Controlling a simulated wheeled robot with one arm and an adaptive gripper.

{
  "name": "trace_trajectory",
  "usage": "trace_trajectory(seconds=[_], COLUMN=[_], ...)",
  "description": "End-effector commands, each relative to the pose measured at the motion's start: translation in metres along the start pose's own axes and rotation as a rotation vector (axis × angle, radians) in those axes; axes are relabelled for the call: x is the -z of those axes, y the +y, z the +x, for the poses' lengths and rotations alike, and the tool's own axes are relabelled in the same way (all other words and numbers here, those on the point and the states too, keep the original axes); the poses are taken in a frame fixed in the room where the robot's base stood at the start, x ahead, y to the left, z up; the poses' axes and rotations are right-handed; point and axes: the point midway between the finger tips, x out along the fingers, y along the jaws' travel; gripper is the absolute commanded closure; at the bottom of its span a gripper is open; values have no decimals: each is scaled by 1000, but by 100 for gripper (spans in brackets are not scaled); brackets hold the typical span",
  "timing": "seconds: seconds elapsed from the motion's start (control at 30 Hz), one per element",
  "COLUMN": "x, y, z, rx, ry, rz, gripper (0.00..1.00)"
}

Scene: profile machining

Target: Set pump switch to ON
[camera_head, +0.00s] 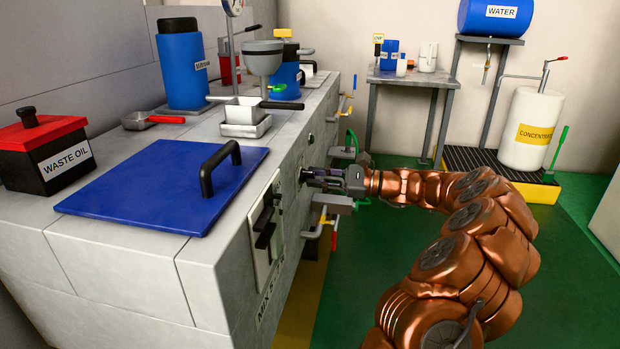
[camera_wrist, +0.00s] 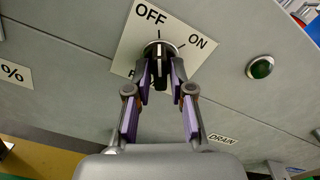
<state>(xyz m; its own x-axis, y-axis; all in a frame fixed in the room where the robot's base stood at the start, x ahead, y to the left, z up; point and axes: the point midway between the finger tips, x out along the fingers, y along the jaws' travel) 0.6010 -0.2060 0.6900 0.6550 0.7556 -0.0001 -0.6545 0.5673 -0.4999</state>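The pump switch (camera_wrist: 159,54) is a dark round knob with a black grip bar, on a pale plate (camera_wrist: 125,66) marked OFF and ON in the wrist view. Its bar lines up roughly with the OFF mark, and the ON mark is to the right. My gripper (camera_wrist: 161,72) has its two purple-padded fingers closed in on both sides of the bar, seemingly touching it. The fingers cover the lower plate lettering. In the head view my gripper (camera_head: 308,176) reaches the front face of the grey machine, hiding most of the switch.
A green button (camera_wrist: 262,67) and a DRAIN label (camera_wrist: 223,139) are to the right on the panel. In the head view, a blue lid (camera_head: 150,190) with a black handle lies on the machine (camera_head: 120,270). Pipes with valve handles stick out near my gripper.

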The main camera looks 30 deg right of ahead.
Motion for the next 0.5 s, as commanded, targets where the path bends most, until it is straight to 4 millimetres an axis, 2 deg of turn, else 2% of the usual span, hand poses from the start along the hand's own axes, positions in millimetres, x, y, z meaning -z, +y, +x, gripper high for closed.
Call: trace_trajectory(seconds=[0.03,0.17,0.5], x=[0,0,0], y=[0,0,0], z=[0,0,0], rx=[0,0,0], ry=[0,0,0], rz=[0,0,1], gripper=[86,100,100])
